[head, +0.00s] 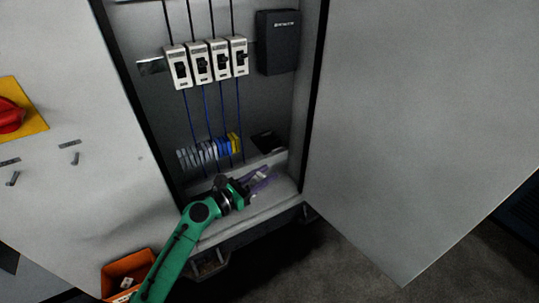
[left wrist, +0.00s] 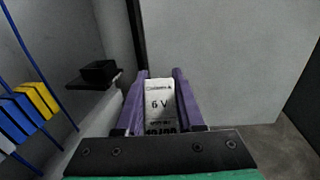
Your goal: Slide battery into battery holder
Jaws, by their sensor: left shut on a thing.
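A black holder-like part (head: 268,141) is on the cabinet's back wall just above the gripper. In the left wrist view this black part (left wrist: 98,74) stands out from the wall, left of the battery and apart from it. My right gripper is not in view.
Blue and yellow terminal blocks (head: 222,147) sit left of the black part. White breakers (head: 205,62) and a black box (head: 278,42) are higher up. The open cabinet door (head: 420,120) stands on the right. An orange bin (head: 125,272) is at lower left.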

